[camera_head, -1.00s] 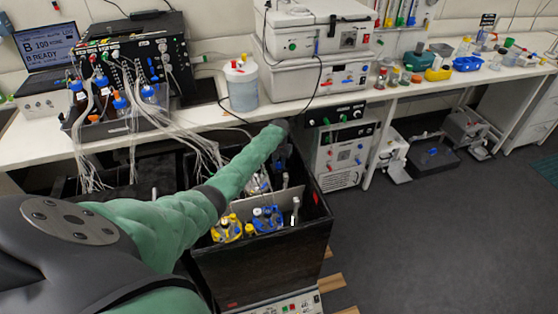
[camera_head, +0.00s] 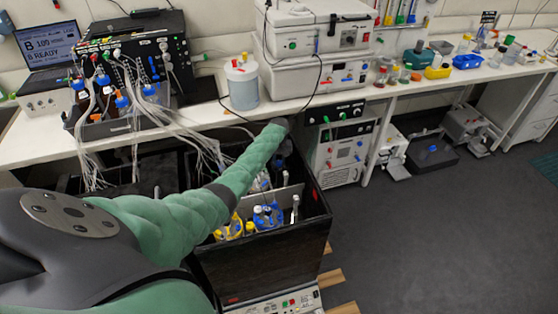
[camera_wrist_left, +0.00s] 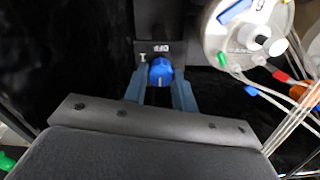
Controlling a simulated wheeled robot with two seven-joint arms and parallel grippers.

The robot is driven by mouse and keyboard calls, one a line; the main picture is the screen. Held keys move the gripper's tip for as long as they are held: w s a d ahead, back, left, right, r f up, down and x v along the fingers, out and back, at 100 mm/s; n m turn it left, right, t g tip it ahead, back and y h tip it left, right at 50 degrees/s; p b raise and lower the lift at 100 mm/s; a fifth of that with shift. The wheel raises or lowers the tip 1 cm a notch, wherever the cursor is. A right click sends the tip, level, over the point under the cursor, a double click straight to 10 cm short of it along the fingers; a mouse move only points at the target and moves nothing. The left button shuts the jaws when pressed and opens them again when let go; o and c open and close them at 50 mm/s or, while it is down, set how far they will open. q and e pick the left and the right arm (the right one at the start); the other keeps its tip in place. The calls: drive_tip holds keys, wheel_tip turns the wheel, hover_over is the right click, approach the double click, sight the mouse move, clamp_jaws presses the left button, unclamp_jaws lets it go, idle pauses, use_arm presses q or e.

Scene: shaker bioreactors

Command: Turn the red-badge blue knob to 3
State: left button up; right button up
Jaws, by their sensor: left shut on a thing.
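In the left wrist view a blue knob (camera_wrist_left: 161,72) sits on a dark panel with a small plate marked "OFF" just above it. My left gripper (camera_wrist_left: 160,84) has its two blue-grey fingers on either side of the knob and is shut on it. No red badge or number 3 can be made out in the wrist view. In the head view my left arm reaches into a black open-topped box (camera_head: 262,264), and its gripper (camera_head: 283,148) is mostly hidden behind the wrist at the box's far side. My right gripper is not in view.
Flasks with blue (camera_head: 268,216) and yellow (camera_head: 230,232) holders stand in the box under my arm. In the wrist view a round vessel top (camera_wrist_left: 245,35) with tubes lies close right of the knob.

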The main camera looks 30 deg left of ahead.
use_arm(q)
drive_tip(key=shift+r, duration=0.1)
drive_tip(key=o, duration=1)
